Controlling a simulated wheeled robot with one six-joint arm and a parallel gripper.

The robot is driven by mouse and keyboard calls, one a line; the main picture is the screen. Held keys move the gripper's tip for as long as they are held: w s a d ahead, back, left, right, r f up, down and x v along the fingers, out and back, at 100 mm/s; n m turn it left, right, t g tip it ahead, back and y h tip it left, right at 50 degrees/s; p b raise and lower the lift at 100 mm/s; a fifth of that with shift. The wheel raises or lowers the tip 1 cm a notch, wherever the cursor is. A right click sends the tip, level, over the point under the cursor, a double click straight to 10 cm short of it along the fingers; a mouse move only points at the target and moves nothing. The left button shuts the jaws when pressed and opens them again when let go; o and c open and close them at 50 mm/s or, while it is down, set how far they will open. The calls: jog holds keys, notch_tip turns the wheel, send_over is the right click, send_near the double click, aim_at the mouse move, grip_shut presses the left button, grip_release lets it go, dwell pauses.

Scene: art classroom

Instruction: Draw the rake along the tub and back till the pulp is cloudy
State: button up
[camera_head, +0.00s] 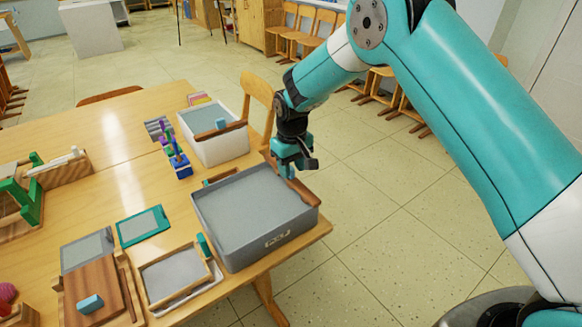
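A grey tub (282,241) stands at the table's right edge, filled nearly to the rim with flat grey pulp (250,207). A brown wooden bar (304,193), which looks like the rake, lies along the tub's right end. My gripper (291,166) points down over that bar, at the tub's far right corner. A teal piece shows between gripper and bar. The fingers are small and partly hidden, so I cannot tell whether they are closed on it. How deep the bar sits in the pulp is hidden.
A white tub (223,150) with a wooden bar and blue block stands behind. Left of the grey tub lie a teal-framed screen (142,226), a wooden frame (180,277) and a wooden board (92,290). A chair (257,97) stands behind; floor on the right is clear.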

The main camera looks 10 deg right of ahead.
jog(key=shift+a+r, duration=0.1)
jog(key=shift+a, duration=0.05)
notch_tip(320, 180, up, 17)
jog(key=b, duration=0.1)
dwell(0.4)
jog(key=shift+r, duration=0.1)
jog(key=s+d+r+n+y, duration=0.1)
jog(key=s+r+y, duration=0.1)
jog(key=s, duration=1.5)
jog(key=s+d+r+n+y, duration=0.1)
jog(key=s+r+y, duration=0.1)
jog(key=s, duration=1.5)
jog(key=shift+s+r+n+p, duration=0.3)
jog(key=shift+r+p, duration=0.1)
jog(key=shift+r, duration=0.3)
jog(key=shift+w, duration=0.1)
